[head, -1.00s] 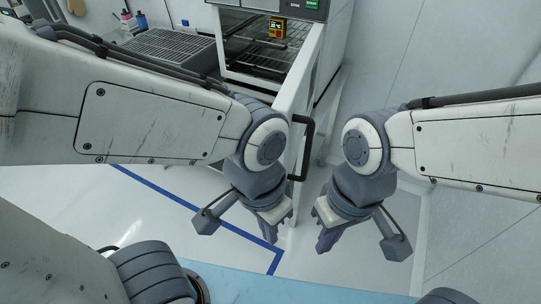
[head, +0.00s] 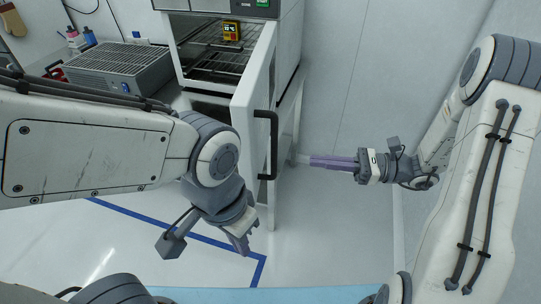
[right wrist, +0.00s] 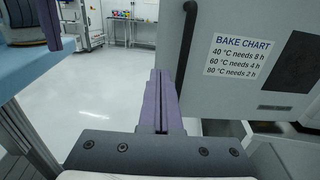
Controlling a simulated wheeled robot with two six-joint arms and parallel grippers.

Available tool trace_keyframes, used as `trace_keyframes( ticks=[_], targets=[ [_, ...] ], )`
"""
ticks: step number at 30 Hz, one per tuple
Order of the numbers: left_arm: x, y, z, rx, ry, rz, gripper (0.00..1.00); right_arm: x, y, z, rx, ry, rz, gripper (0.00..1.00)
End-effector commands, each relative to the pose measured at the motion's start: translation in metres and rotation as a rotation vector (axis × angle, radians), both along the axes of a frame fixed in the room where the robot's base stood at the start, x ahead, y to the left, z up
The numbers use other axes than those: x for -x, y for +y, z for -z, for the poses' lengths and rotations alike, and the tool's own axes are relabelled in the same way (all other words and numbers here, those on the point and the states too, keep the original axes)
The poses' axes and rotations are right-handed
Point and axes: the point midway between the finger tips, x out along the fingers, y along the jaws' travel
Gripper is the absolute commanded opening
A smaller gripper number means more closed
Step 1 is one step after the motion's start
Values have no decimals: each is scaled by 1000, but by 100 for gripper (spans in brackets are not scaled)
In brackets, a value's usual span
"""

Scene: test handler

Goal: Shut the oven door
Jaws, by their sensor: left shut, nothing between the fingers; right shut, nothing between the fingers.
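The oven (head: 291,45) stands at the back with its white door (head: 252,95) swung open toward me. A black bar handle (head: 273,145) is on the door's right-facing outer side. My right gripper (head: 314,162) is shut and empty, to the right of the handle, pointing left and apart from it. The right wrist view shows its purple fingers (right wrist: 158,85) together, with the grey door face (right wrist: 225,90) and dark handle (right wrist: 187,45) beyond and to the right. My left gripper (head: 244,244) is shut and empty, pointing down in front of the door's lower part.
The door carries a bake chart (right wrist: 247,57). The floor right of the door is clear up to the wall.

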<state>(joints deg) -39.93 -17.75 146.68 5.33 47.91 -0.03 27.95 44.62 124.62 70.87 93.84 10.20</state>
Motion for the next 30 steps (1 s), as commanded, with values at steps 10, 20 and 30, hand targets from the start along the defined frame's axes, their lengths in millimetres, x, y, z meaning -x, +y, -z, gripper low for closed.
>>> trace_keyframes(
  ticks=[10,20,30],
  targets=[
    [0,0,-27,0,0,-1,0,-8,75,-4,3,3,-13,0],
    [0,0,-45,0,0,-2,0,-16,123,-2,5,1,-10,0],
    [0,0,-46,0,0,-2,0,-17,129,0,5,0,-7,0]
  ],
)
